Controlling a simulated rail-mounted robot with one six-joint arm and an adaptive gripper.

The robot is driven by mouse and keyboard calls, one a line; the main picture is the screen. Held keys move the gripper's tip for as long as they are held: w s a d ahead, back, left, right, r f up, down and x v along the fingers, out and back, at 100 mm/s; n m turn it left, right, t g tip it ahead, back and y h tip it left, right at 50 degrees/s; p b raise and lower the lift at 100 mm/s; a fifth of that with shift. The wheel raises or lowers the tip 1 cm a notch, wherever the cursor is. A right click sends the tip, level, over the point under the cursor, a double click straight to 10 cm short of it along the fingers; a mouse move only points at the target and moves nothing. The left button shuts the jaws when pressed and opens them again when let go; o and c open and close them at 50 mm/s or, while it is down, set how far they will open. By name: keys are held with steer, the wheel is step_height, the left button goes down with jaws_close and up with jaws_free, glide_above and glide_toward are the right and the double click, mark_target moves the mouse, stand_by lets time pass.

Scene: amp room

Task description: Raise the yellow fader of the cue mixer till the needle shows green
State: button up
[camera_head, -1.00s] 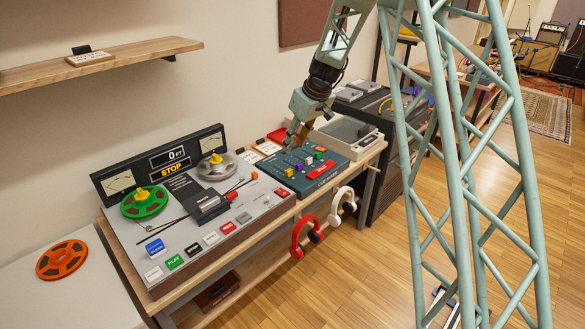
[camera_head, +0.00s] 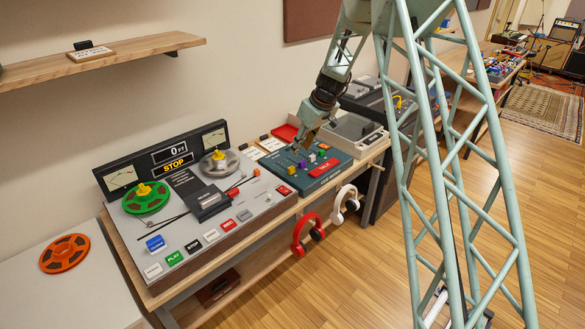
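The cue mixer (camera_head: 335,178) is a teal box with a red button, right of the tape machine on the bench. Small coloured fader caps stand on its top. My gripper (camera_head: 299,149) points down over the mixer's rear left, close to the panel. Its fingers are too small to tell whether they are open or touching a cap. I cannot make out a needle on the mixer; my gripper covers part of it.
The tape machine (camera_head: 250,203) with green and grey reels and two needle meters is left of the mixer. A turntable-like box (camera_head: 350,128) stands to the right. Red headphones (camera_head: 301,238) and white headphones (camera_head: 340,205) hang at the bench front. A shelf (camera_head: 120,55) is on the wall.

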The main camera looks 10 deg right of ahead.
mark_target(292, 168)
steer(key=shift+f, duration=0.15)
steer(key=shift+b+x, duration=0.75)
steer(key=shift+x, duration=6)
steer(key=shift+c, duration=0.7)
jaws_close()
